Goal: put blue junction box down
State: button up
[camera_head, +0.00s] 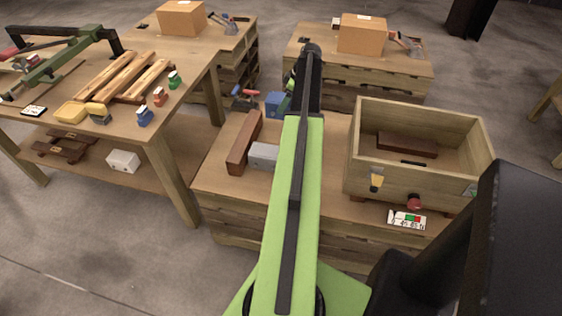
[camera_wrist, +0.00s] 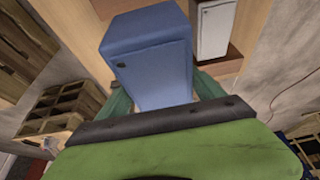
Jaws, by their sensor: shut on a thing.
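The blue junction box (camera_wrist: 150,62) sits between the two green fingers of my gripper (camera_wrist: 163,94) in the wrist view, and the gripper is shut on it. In the head view the blue box (camera_head: 276,104) shows just left of my arm's far end, over the back of the middle wooden bench (camera_head: 215,182). My arm hides part of the box and most of the gripper there. I cannot tell whether the box touches the bench top.
A grey box (camera_head: 263,155) and a red-brown block (camera_head: 244,142) lie nearer on the bench. A red-handled tool (camera_head: 245,97) is left of the blue box. An open wooden crate (camera_head: 400,186) stands right of my arm. A workbench (camera_head: 185,125) with several parts is at left.

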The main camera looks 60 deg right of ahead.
jog(key=w+f+b, duration=0.1)
jog(key=f, duration=0.1)
jog(key=w+d+f+b, duration=0.1)
jog(key=f+b, duration=0.1)
jog(key=w+f+b, duration=0.1)
jog(key=w+f, duration=0.1)
jog(key=shift+d+f, duration=0.15)
jog(key=shift+f, duration=0.2)
jog(key=shift+w+d+f+b, duration=0.1)
jog(key=shift+w+f+b, duration=0.1)
jog(key=shift+w+b, duration=0.25)
jog(key=shift+s+f, duration=0.1)
notch_tip(320, 180, down, 10)
jog(key=b, duration=1)
jog(key=shift+f, duration=0.1)
jog(key=shift+r, duration=0.25)
jog(key=shift+f, duration=0.15)
jog(key=o, duration=2.1)
